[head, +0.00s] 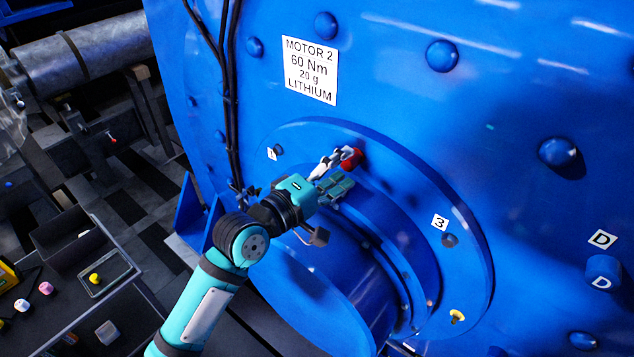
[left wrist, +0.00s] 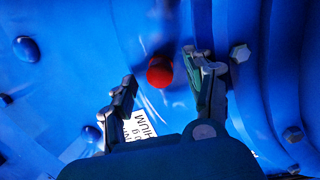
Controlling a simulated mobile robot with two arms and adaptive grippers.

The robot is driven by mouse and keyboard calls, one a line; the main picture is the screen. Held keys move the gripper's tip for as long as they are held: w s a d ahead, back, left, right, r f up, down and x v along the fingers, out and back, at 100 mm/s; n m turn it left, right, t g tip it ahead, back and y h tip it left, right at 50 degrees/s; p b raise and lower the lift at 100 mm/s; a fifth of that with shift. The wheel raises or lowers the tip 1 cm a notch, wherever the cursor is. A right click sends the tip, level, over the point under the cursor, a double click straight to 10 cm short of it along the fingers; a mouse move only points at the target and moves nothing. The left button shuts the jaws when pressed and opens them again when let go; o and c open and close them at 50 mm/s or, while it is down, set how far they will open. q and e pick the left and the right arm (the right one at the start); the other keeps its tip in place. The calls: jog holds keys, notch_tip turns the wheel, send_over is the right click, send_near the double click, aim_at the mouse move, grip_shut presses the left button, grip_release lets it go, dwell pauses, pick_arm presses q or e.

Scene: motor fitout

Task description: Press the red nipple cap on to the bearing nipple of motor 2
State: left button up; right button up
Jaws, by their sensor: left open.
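The huge blue motor 2 (head: 400,90) fills most of the head view, with its white label (head: 310,70) reading MOTOR 2, 60 Nm, 20 g, LITHIUM. The red nipple cap (head: 350,157) is at the upper part of the round bearing flange. In the left wrist view the red cap (left wrist: 160,73) shows as a round dome against the blue face. The bearing nipple is not visible; whether it is under the cap I cannot tell. My left gripper (head: 333,177) is open close to the cap. Its fingers stand apart on either side of the cap in the left wrist view (left wrist: 163,72).
Bolt heads (head: 442,56) stud the motor face, and black cables (head: 228,90) run down its left side. A yellow fitting (head: 457,316) sits low on the flange. At lower left, a dark cart (head: 60,320) carries a tray with a yellow cap (head: 95,279) and other small caps.

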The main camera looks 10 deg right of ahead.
pick_arm(q)
jog(key=v, duration=1)
jog(key=shift+s+a, duration=0.1)
